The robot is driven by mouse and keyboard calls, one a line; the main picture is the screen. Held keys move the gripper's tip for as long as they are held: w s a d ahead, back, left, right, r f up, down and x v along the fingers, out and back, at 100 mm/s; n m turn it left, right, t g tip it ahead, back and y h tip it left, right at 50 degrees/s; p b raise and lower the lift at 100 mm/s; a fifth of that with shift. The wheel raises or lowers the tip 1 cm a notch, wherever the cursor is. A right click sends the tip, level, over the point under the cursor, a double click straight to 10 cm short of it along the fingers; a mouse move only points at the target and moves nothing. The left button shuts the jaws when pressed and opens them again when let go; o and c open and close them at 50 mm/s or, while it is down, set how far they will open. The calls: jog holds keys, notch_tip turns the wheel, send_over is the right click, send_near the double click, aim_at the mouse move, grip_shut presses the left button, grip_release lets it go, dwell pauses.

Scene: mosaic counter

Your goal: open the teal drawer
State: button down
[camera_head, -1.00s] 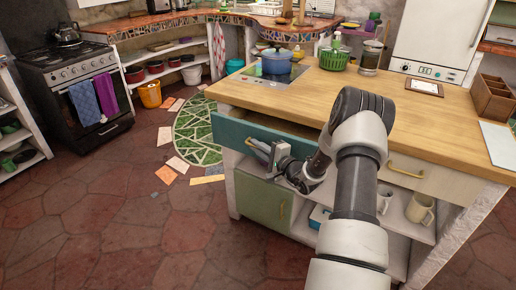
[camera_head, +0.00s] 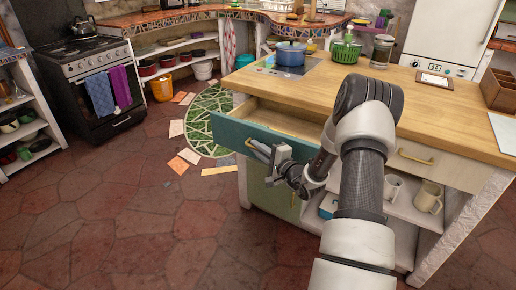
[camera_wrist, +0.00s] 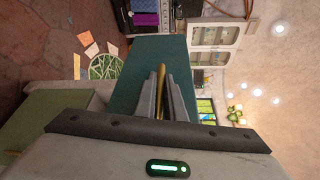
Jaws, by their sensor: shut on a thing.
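The teal drawer (camera_head: 235,133) is in the island below the wooden top, left of my arm. It stands partly open, and its bare wooden inside (camera_head: 285,118) shows behind the front. My gripper (camera_head: 258,150) is at the drawer front, shut on its brass handle. In the wrist view the two grey fingers of my gripper (camera_wrist: 161,98) close around the brass handle (camera_wrist: 160,78), with the teal front (camera_wrist: 135,75) beyond. My arm hides the right part of the drawer.
A green cupboard door (camera_head: 272,195) is below the drawer. Mugs (camera_head: 428,197) stand on the open shelf to the right. A blue pot (camera_head: 290,54) stands on the island top.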

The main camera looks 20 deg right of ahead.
jog(key=c, duration=1.8)
grip_release()
jog(key=shift+c, duration=0.2)
jog(key=shift+s, duration=0.1)
jog(key=p+v, duration=0.2)
jog(key=v, duration=1.5)
jog(key=shift+s+d, duration=0.1)
